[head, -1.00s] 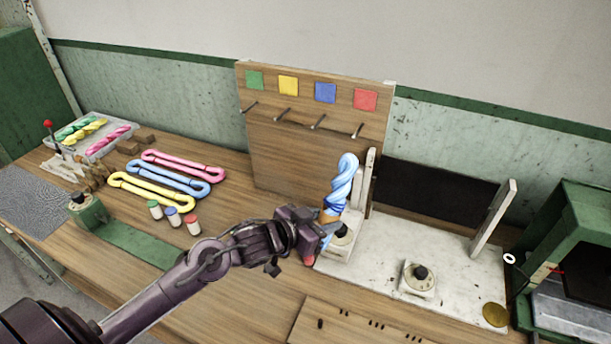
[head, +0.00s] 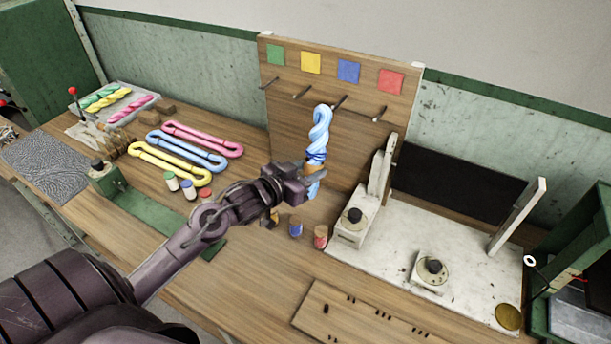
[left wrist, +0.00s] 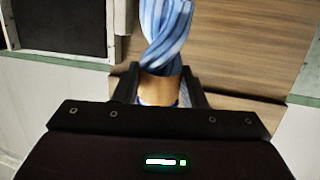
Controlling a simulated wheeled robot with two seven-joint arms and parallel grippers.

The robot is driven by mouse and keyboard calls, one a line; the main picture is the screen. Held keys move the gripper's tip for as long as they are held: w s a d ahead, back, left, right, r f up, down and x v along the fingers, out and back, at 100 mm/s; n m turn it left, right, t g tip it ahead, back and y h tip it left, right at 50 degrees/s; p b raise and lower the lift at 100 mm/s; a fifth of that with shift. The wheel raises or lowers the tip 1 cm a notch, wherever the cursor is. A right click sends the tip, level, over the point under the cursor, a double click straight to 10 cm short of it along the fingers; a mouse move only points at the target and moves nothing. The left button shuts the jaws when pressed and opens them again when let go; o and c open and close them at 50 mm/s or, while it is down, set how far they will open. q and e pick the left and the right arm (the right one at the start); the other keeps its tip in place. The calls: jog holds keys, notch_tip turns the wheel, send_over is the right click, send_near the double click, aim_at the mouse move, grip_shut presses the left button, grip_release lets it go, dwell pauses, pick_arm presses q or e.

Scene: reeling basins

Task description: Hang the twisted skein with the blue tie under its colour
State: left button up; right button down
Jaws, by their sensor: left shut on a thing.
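The twisted light-blue skein (head: 320,130) with a dark blue tie stands upright in my left gripper (head: 312,178), which is shut on its lower end. It also shows in the left wrist view (left wrist: 164,30), between the gripper fingers (left wrist: 158,88). The skein is in front of the wooden peg board (head: 290,130). The board bears green (head: 276,55), yellow (head: 311,63), blue (head: 348,71) and red (head: 391,82) squares, with a peg below each. The blue-square peg (head: 339,103) is just right of the skein's top and looks empty. My right gripper is not in view.
Untwisted pink (head: 203,139), blue (head: 187,151) and yellow (head: 170,164) skeins lie on the table at left. A tray (head: 150,92) holds several twisted skeins. Small spools (head: 295,226) stand below the gripper. A white stand (head: 455,265) with knobs and an upright is at right.

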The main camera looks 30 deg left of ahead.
pick_arm(q)
jog(key=shift+w, duration=0.45)
jog(key=shift+w+a+f+b, duration=0.1)
jog(key=shift+w+b, duration=0.9)
jog(key=shift+w, duration=0.3)
jog(key=shift+a+b+x, duration=0.25)
jog(key=shift+b+x, duration=0.15)
jog(key=shift+x, duration=0.55)
jog(key=shift+a+b+x, duration=0.2)
jog(key=shift+b+x, duration=0.2)
jog(key=shift+x, duration=0.6)
jog(key=shift+a+b+x, duration=0.25)
jog(key=shift+b+x, duration=0.15)
jog(key=shift+x, duration=0.55)
jog(key=shift+w+f, duration=0.1)
jog(key=shift+w, duration=0.05)
jog(key=o, duration=1.1)
